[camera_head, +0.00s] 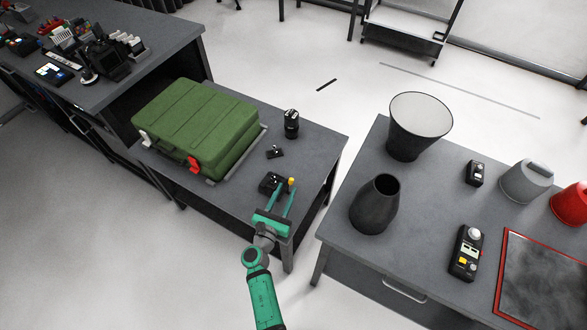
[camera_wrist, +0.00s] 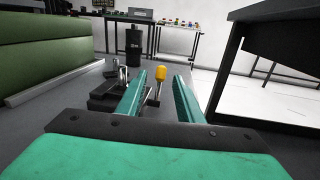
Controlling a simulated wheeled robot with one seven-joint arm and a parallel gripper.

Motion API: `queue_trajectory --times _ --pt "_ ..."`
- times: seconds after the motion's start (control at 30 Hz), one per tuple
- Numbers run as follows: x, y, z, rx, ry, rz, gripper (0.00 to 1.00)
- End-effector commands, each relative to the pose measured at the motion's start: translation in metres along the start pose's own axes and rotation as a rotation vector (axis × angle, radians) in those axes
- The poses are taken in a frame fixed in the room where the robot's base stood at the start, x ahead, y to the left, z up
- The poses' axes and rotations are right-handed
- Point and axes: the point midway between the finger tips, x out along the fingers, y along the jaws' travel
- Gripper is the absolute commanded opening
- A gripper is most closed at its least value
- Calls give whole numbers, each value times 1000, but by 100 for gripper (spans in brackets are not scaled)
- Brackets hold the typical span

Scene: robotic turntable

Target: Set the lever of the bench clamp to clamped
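The bench clamp (camera_head: 269,184) is a small black fixture on the dark table in front of me. Its lever has a yellow-orange knob (camera_head: 291,182), which stands upright in the wrist view (camera_wrist: 160,73). The clamp's black base and metal parts (camera_wrist: 106,92) show left of the fingers in the wrist view. My gripper (camera_head: 279,199) is open, its two teal fingers pointing at the clamp. In the wrist view (camera_wrist: 162,84) the knob and its thin metal stem lie between the fingers, with gaps on both sides. The fingers do not visibly touch the lever.
A green case (camera_head: 197,125) with a red latch sits left of the clamp. Another table at right holds a black vase (camera_head: 376,205) and a lampshade-like cone (camera_head: 419,122).

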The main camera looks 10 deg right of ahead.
Motion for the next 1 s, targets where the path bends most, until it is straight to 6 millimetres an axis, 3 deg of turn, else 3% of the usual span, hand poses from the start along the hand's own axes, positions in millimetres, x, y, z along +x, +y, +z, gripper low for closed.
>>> queue_trajectory --times 0.3,0.5,0.97,1.0 --pt "57 1 1 1 -2 2 33" --pt "82 1 1 2 -1 1 33" --pt "94 0 0 3 0 0 33" --pt "94 0 0 3 0 0 28"
